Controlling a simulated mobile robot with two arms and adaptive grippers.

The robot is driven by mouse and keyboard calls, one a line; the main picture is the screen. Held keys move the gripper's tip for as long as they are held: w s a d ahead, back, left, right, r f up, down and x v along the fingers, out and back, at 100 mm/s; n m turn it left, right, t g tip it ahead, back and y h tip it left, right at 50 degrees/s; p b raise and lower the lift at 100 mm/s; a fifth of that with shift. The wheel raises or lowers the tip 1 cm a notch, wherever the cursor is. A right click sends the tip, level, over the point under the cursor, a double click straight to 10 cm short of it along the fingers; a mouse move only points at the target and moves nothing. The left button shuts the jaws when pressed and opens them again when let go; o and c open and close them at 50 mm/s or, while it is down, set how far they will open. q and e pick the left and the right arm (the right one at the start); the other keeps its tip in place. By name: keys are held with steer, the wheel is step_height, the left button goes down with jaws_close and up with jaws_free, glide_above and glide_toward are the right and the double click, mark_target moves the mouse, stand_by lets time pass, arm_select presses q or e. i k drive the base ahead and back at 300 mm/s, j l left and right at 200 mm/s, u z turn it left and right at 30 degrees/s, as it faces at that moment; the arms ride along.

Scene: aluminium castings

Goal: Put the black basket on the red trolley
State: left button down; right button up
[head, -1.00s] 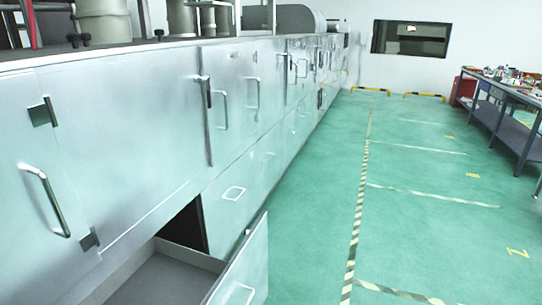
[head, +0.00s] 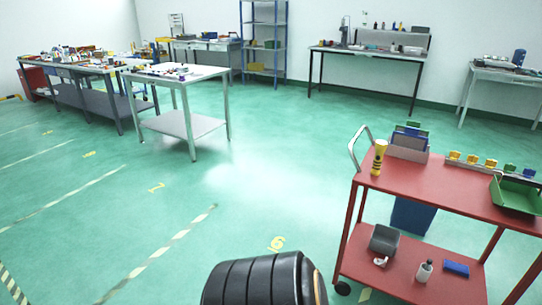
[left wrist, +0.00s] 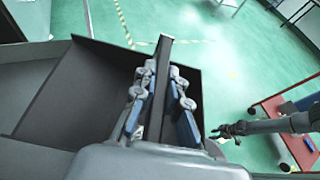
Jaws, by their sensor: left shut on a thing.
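The red trolley (head: 440,185) stands at the right of the head view, with a top deck and a lower shelf (head: 405,275). Part of it shows at the right of the left wrist view (left wrist: 272,108).
The trolley top carries a yellow-black torch (head: 379,157), a green tray (head: 518,194), a grey holder (head: 408,148) and small coloured bins. Its lower shelf holds a dark grey container (head: 384,239) and a bottle (head: 424,271). A white table (head: 180,75) stands left; green floor between is clear.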

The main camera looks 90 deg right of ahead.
mark_target(412, 175)
steer(key=k+l+z, duration=0.1)
steer(key=z, duration=1.65)
steer(key=l+z, duration=0.15)
steer(key=z, duration=0.3)
steer(key=i+l+z, duration=0.1)
steer(key=z, duration=0.3)
steer(key=l+z, duration=0.2)
steer(key=z, duration=0.25)
steer(key=i+l+z, duration=0.1)
steer(key=z, duration=0.35)
steer(key=i+l+z, duration=0.55)
steer(key=i, duration=0.3)
steer(key=i+z, duration=0.3)
steer(key=i, duration=0.15)
